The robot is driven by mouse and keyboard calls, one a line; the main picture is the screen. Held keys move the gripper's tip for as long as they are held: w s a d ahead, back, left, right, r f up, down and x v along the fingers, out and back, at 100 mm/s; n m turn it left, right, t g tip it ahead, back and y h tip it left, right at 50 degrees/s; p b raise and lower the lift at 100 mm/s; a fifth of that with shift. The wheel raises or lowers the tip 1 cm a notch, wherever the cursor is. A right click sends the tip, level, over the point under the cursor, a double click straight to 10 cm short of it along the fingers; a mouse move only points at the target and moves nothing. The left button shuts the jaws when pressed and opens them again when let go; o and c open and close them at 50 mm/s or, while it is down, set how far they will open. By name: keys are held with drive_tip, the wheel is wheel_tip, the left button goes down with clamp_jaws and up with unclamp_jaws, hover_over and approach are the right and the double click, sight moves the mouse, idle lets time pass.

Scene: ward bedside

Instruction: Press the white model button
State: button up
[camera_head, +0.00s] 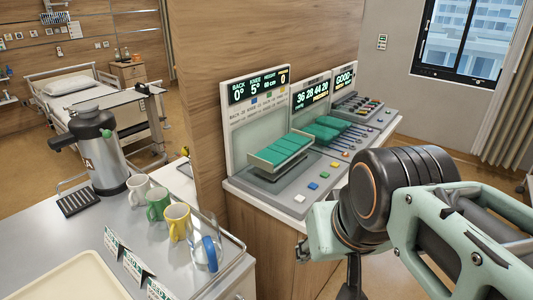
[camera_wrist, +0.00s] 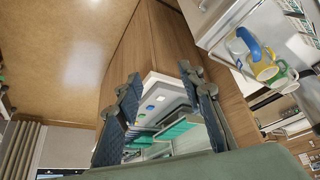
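The white model button (camera_head: 299,198) is the nearest of a row of coloured buttons on the front of the left panel, below the small green bed model (camera_head: 281,152). A blue button (camera_head: 313,186) lies just beside it. In the wrist view the white button (camera_wrist: 160,98) shows between the fingers, with the blue button (camera_wrist: 150,108) beside it. My gripper (camera_wrist: 161,74) is open and empty, its two dark fingers spread wide. It appears apart from the panel. In the head view my arm is at the lower right, and the fingers are not clear.
A display (camera_head: 258,88) stands upright behind the bed model. More panels with sliders and knobs (camera_head: 357,105) continue to the right. At the left, a counter holds a metal flask (camera_head: 104,155), a yellow mug (camera_head: 177,222), other mugs and a clear jug. A wooden partition rises behind.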

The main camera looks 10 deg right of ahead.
clamp_jaws()
idle(1.3)
